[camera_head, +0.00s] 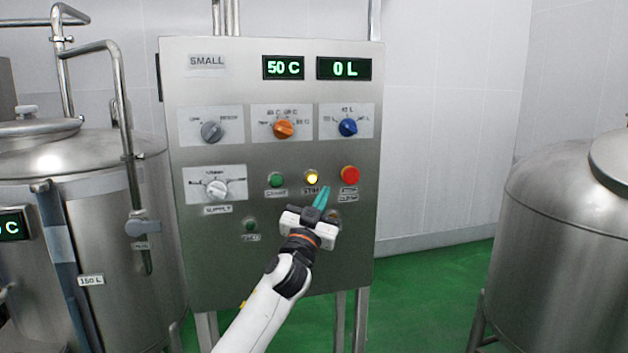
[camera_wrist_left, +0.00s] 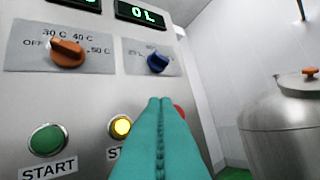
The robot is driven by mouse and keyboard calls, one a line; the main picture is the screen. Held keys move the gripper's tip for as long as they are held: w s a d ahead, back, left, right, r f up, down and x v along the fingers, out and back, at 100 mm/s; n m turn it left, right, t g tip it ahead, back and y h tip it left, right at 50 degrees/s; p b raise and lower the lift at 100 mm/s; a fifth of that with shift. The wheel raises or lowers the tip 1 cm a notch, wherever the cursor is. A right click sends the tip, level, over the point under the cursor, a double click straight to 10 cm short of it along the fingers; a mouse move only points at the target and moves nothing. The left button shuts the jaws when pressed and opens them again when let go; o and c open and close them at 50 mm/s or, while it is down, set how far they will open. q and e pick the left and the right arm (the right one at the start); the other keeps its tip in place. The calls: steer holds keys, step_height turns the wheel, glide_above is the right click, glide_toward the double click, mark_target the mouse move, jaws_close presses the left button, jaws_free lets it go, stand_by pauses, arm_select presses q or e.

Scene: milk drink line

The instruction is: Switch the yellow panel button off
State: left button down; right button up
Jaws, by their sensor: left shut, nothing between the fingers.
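The yellow panel button (camera_head: 312,178) is lit and sits in the lower middle of the steel control panel (camera_head: 230,100), between a green button (camera_head: 276,180) and a red button (camera_head: 350,175). My left gripper (camera_head: 322,196) is shut and empty, its teal fingers just below and right of the yellow button in the head view. In the left wrist view the yellow button (camera_wrist_left: 121,126) shows just left of the shut fingertips (camera_wrist_left: 160,101). The fingers partly cover the label under it and most of the red button. I cannot tell whether the fingertips touch the panel. My right gripper is not in view.
An orange knob (camera_head: 284,129), a blue knob (camera_head: 348,127) and grey knobs sit around the buttons. Displays above read 50 C and 0 L. Steel tanks stand left (camera_head: 90,200) and right (camera_head: 570,220) of the panel. Green floor shows between panel and right tank.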

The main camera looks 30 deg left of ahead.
mark_target(315, 175)
arm_select(q)
steer(key=shift+w+a+b, duration=0.45)
steer(key=shift+w+a, duration=1)
steer(key=shift+a, duration=0.25)
steer(key=shift+w+a+b, duration=0.45)
steer(key=shift+w+a, duration=1)
steer(key=shift+a, duration=0.2)
steer(key=shift+w+a, duration=0.1)
steer(key=shift+a, duration=0.05)
steer(key=shift+w+a, duration=0.15)
steer(key=shift+w+a, duration=0.3)
steer(key=shift+a, duration=0.05)
stand_by(0.5)
stand_by(0.3)
steer(key=shift+s+d, duration=0.6)
steer(key=shift+d, duration=0.1)
